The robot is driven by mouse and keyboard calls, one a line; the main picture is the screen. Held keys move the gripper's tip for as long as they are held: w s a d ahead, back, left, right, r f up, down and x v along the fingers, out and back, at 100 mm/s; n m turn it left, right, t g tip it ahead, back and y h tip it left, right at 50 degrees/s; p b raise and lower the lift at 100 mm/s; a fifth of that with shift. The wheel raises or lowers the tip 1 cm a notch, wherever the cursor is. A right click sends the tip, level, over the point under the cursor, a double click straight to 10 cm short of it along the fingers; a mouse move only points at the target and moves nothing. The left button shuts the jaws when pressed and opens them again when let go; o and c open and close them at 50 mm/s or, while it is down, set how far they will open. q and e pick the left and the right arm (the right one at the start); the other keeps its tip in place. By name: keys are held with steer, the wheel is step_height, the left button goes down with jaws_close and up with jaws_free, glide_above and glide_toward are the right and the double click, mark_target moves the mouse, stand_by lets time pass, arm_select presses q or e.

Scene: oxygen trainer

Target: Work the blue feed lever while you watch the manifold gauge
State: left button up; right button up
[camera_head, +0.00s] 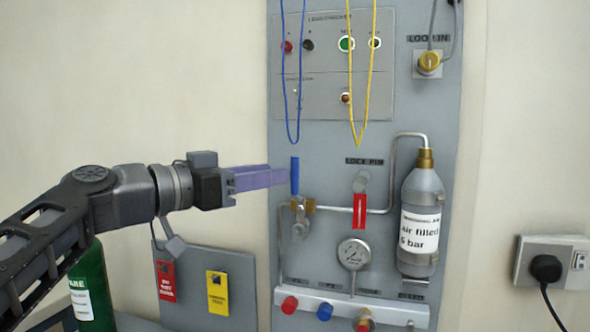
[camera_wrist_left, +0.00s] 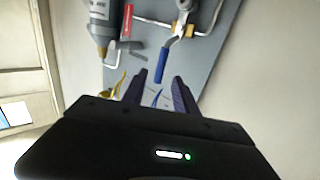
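The blue feed lever (camera_head: 295,178) stands upright above its valve body on the grey wall panel. It also shows in the left wrist view (camera_wrist_left: 161,66). My left gripper (camera_head: 286,177) comes in from the left, its purple fingers pointing at the lever. In the left wrist view the gripper (camera_wrist_left: 159,76) is open, with a gap between its fingers. The lever's end lies in line with that gap; I cannot tell whether it is between the tips or just beyond them. The manifold gauge (camera_head: 354,253) is a round white dial, unobstructed; its reading is too small to tell. My right gripper is in neither view.
A blue cord (camera_head: 290,110) and a yellow cord (camera_head: 361,110) hang in loops above the levers. A grey bottle (camera_head: 422,190) stands farther right. The white manifold (camera_head: 345,304) with coloured knobs is below.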

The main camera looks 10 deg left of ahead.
mark_target(295, 190)
arm_select(q)
steer(key=p+x, duration=0.1)
steer(key=x, duration=0.5)
steer(key=shift+w+d+p, duration=0.15)
steer(key=shift+w+p, duration=0.05)
steer(key=shift+p, duration=0.15)
jaws_close()
stand_by(1.1)
